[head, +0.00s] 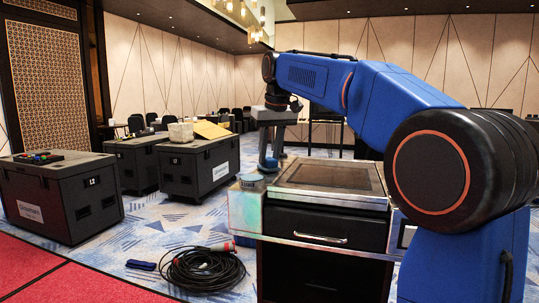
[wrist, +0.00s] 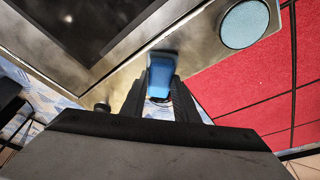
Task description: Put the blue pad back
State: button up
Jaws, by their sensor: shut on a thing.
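My gripper (head: 270,158) is over the left back part of the metal counter top (head: 276,205), pointing down. In the wrist view its two dark fingers (wrist: 161,88) are shut on a blue block-like piece, the blue pad (wrist: 162,72). The pad lies close to the counter's edge in that view; I cannot tell whether it touches the metal. A round pale blue disc (wrist: 243,24) sits on the counter to the right of the pad, and it shows in the head view (head: 252,181) near the left edge.
The counter has a dark inset panel (head: 331,176) and a drawer with a handle (head: 320,238). A coiled black cable (head: 203,270) and a small blue item (head: 141,265) lie on the floor. Black cases (head: 60,195) stand at the left.

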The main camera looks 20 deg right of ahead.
jog(key=shift+f, duration=0.1)
jog(key=o, duration=1)
jog(key=v, duration=1.2)
